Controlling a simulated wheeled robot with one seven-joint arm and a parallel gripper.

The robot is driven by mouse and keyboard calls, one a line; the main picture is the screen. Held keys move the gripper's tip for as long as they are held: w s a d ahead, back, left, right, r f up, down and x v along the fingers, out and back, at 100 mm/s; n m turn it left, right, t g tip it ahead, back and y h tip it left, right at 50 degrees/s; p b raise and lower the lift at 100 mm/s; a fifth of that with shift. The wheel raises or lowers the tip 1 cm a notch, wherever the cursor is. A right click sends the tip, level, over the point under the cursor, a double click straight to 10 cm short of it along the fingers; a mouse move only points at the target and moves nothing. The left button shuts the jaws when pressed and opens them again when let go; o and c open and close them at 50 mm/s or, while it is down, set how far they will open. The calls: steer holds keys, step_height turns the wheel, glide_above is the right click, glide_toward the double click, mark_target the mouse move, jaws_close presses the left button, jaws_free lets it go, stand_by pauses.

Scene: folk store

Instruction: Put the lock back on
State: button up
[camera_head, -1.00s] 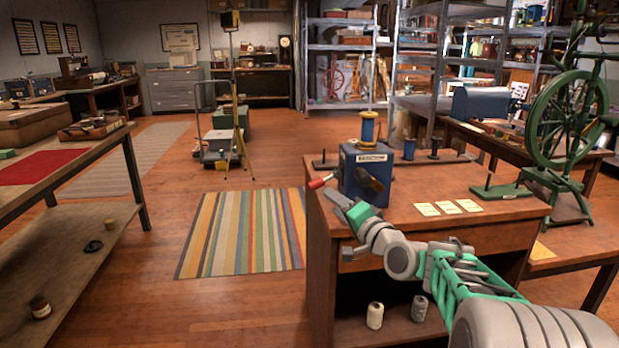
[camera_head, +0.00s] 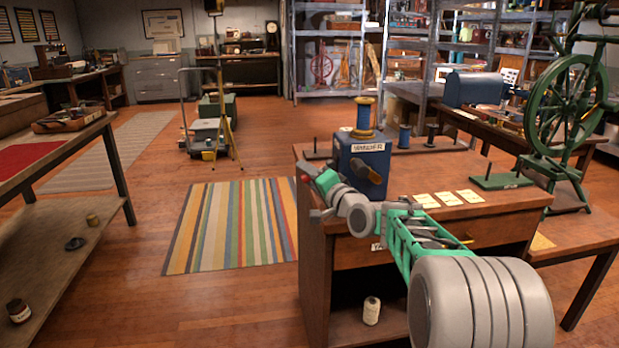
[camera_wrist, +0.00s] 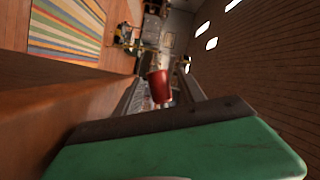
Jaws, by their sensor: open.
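A blue yarn winder box (camera_head: 350,163) stands on the brown desk, with a blue spool (camera_head: 365,114) on top and a dark, wood-toned part on its front. My gripper (camera_head: 308,169) is at the left of the winder, above the desk's left edge, and is open. In the wrist view, a red handle (camera_wrist: 160,87) shows between my gripper fingers (camera_wrist: 165,98), with no clear sign of a grasp. In the head view, my gripper hides most or all of that handle. I cannot make out a lock for certain.
The desk (camera_head: 420,172) also holds a second blue spool (camera_head: 404,135), dark pegs and yellow paper cards (camera_head: 448,198). A green spinning wheel (camera_head: 565,115) stands at the right. Open floor with a striped rug (camera_head: 232,225) lies left of the desk.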

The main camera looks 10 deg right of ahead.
steer(key=shift+c, duration=0.6)
jaws_close()
stand_by(0.8)
